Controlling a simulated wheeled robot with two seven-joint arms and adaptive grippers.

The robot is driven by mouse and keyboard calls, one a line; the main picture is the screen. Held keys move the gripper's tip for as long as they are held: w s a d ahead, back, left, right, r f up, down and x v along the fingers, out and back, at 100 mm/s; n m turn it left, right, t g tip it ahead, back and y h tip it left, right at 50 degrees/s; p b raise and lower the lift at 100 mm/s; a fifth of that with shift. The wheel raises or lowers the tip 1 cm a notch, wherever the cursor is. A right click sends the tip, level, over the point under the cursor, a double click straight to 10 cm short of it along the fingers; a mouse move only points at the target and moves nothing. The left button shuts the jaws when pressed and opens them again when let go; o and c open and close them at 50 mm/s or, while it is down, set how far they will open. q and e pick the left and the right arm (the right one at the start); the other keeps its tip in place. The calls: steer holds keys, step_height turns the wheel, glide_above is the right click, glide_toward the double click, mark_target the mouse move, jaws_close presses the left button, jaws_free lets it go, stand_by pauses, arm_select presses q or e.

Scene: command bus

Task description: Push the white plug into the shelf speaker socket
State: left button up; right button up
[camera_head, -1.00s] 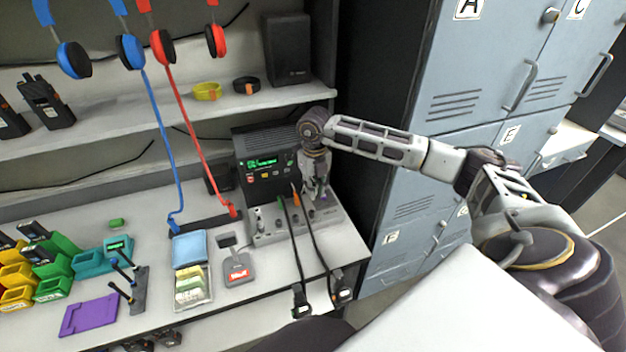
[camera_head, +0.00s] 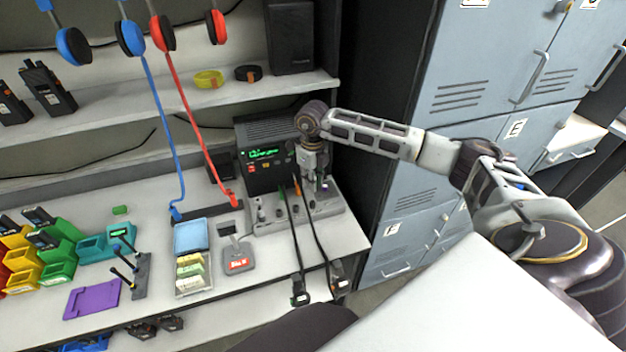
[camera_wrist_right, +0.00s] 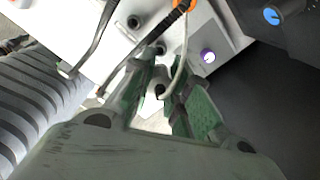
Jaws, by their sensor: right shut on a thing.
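My right gripper (camera_head: 318,182) points down over the right part of the grey socket panel (camera_head: 265,226) on the bench. In the right wrist view its green-padded fingers (camera_wrist_right: 163,100) are closed around the white plug, whose body is mostly hidden between them. A thin white lead (camera_wrist_right: 181,72) curves to the fingers. I cannot tell whether the plug is in a socket. The black shelf speaker (camera_head: 291,38) stands on the shelf above. My left gripper is not in view.
A black radio unit (camera_head: 268,170) with a green display stands behind the panel. An orange plug (camera_wrist_right: 184,5) and dark cables (camera_head: 314,232) are close to my gripper. Blue lockers (camera_head: 400,240) stand at the right. Trays and colored bins (camera_head: 60,270) fill the left bench.

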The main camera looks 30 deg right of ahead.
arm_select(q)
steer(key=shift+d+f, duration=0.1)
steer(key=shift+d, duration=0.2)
arm_select(e)
steer(key=shift+f, duration=0.1)
steer(key=shift+f, duration=0.1)
steer(key=shift+f+b, duration=1.45)
steer(key=shift+f, duration=1.25)
steer(key=shift+f+b, duration=0.15)
steer(key=shift+b, duration=0.15)
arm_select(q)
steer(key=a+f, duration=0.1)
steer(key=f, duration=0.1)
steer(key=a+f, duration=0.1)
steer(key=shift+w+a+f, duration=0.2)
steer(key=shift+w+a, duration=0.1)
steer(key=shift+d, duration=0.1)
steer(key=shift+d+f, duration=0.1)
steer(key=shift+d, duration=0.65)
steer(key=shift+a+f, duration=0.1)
